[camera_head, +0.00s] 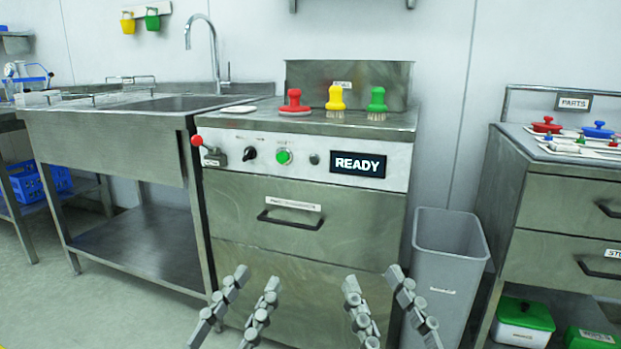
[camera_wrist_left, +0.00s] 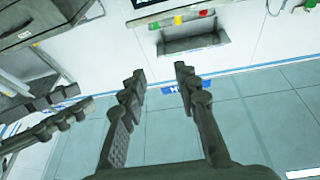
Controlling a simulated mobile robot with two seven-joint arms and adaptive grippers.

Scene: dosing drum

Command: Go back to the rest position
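My left gripper (camera_head: 257,279) is in the lower middle of the head view, in front of the steel dosing cabinet (camera_head: 300,262). Its fingers are apart with nothing between them. The left wrist view also shows the open left gripper (camera_wrist_left: 160,76), with floor and wall behind it. My right gripper (camera_head: 372,280) is beside it to the right, also open and empty. Both point up in the picture and touch nothing that I can see.
The cabinet bears a READY display (camera_head: 357,165), a green button (camera_head: 283,156), and red (camera_head: 294,102), yellow (camera_head: 335,100) and green (camera_head: 377,101) brushes. A grey bin (camera_head: 449,262) stands right of it. A sink bench (camera_head: 110,146) is left, a parts cabinet (camera_head: 560,205) right.

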